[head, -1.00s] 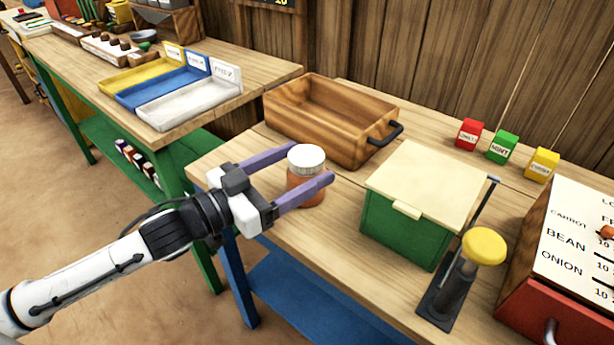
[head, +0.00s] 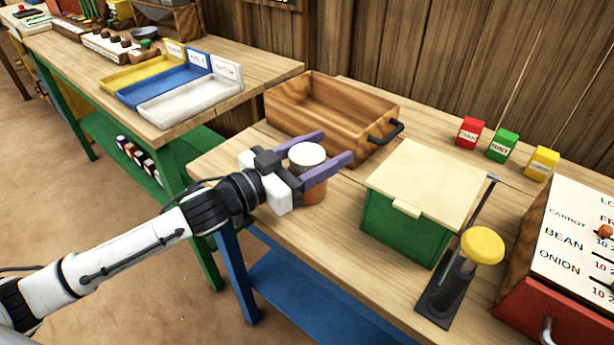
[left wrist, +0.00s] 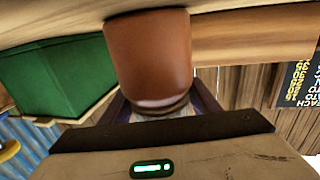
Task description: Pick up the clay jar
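The clay jar (head: 312,190), reddish brown with a white lid, stands upright on the wooden table near its left end. My left gripper (head: 327,154) is open, with its two purple fingers on either side of the jar. The jar sits between the fingers, close to the palm. In the left wrist view the jar (left wrist: 149,58) fills the upper middle, right in front of the gripper body. Whether a finger touches the jar cannot be told. My right gripper is not in view.
A wooden crate (head: 372,152) with a dark handle stands just behind the jar. A green box (head: 400,226) with a cream lid is to the right. A plunger device with a yellow knob (head: 484,246) stands at the front. Three small boxes, including a red one (head: 470,132), are at the back.

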